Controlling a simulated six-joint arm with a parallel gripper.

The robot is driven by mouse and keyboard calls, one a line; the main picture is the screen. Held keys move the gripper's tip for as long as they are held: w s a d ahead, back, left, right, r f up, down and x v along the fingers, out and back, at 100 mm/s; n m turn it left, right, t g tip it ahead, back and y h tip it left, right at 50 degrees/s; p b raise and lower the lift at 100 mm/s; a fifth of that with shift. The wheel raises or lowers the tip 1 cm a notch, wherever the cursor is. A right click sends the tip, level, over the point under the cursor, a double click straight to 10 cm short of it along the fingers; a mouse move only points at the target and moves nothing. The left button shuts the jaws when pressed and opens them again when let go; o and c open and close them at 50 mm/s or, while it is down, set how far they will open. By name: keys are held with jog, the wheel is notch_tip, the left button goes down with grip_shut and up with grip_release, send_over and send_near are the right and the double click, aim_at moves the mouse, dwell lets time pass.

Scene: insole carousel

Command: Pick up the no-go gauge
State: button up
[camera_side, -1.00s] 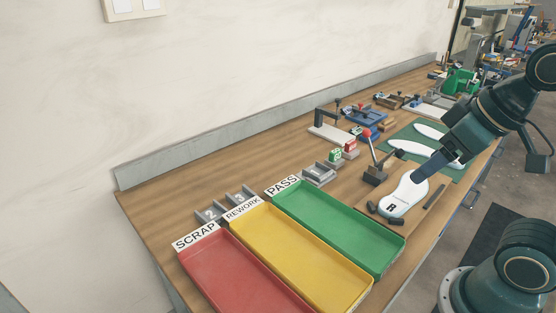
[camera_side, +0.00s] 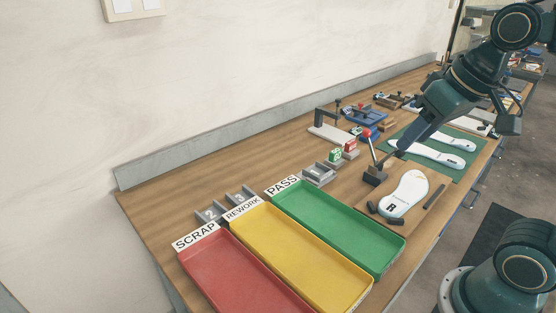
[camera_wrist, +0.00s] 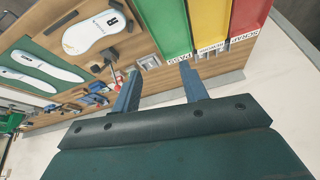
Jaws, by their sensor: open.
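Two small blocks on grey stands sit mid-bench in the side view: a red one (camera_side: 351,146), which looks like the no-go gauge, and a green one (camera_side: 335,155) beside it. Their lettering is too small to read. My gripper (camera_side: 402,151) is above the bench, to the right of the red block and apart from it. In the wrist view my gripper (camera_wrist: 160,88) has its two fingers spread with nothing between them. I cannot make out the gauges clearly there; the left finger covers part of that area.
A clamp with a red knob (camera_side: 366,133) stands between my gripper and the gauges. A white insole (camera_side: 404,193) lies in a fixture in front. Green (camera_side: 395,240), yellow (camera_side: 352,303) and red (camera_side: 187,262) trays lie toward the left. A black-armed stand (camera_side: 325,128) is behind the gauges.

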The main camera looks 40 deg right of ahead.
jog(key=w+d+r+m+g, duration=0.1)
jog(key=w+d+r+m, duration=0.15)
jog(key=w, duration=0.35)
jog(key=w+d+r+m, duration=0.1)
jog(key=w+d+m, duration=0.15)
jog(key=w, duration=0.25)
jog(key=m+g, duration=0.4)
jog(key=m, duration=0.7)
send_over(352, 141)
notch_tip(352, 141, down, 16)
jog(key=shift+a, duration=0.1)
jog(key=shift+f, duration=4.2)
jog(key=shift+f, duration=0.1)
